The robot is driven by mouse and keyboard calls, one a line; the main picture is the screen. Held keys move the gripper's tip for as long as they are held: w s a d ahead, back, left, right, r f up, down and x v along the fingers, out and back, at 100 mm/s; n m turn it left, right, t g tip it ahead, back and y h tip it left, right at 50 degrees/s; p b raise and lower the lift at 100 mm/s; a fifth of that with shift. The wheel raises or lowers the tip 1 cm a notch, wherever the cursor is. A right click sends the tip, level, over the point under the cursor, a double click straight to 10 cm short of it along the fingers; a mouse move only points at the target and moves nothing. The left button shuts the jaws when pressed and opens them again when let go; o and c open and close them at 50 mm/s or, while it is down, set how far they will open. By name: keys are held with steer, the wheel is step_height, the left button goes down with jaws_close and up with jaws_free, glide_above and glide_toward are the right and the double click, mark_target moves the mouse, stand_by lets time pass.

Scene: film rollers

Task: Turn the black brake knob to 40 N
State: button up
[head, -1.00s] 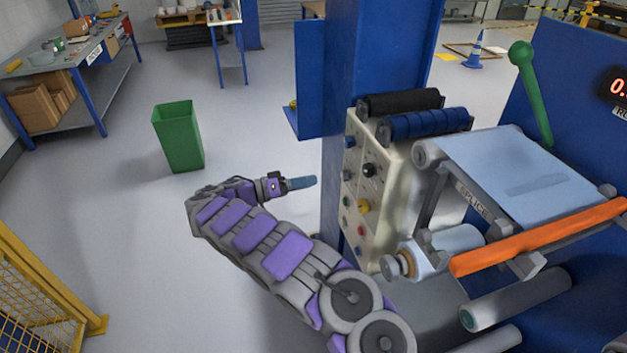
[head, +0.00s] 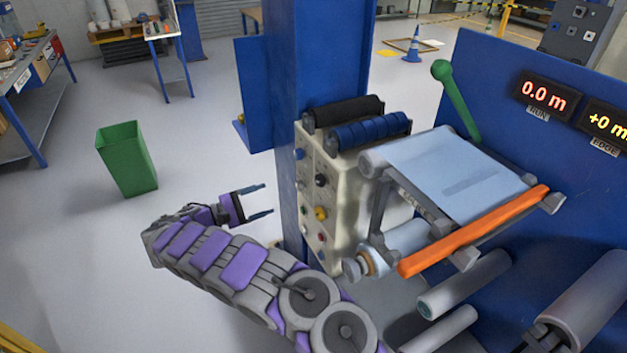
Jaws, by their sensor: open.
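The black knob (head: 320,180) sits on the cream control panel (head: 337,215) among several coloured knobs and buttons. Its pointer and any scale are too small to read. My gripper (head: 268,199) is open and empty, its two fingers pointing right toward the panel. In the picture it is left of the black knob and slightly lower, with a gap between them. A blue post edge lies between the fingertips and the panel in the picture.
A blue column (head: 330,60) stands behind the panel. Black and blue rollers (head: 370,130) sit on top. An orange bar (head: 475,230) and a green-handled lever (head: 457,100) are to the right. A green bin (head: 127,160) stands left on open floor.

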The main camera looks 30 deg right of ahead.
mark_target(316, 182)
steer(key=d+b, duration=0.1)
steer(key=d, duration=0.4)
steer(key=d+b, duration=0.1)
steer(key=d, duration=1.1)
steer(key=shift+w+d+b, duration=0.25)
steer(key=shift+w+b, duration=0.05)
steer(key=shift+b, duration=0.1)
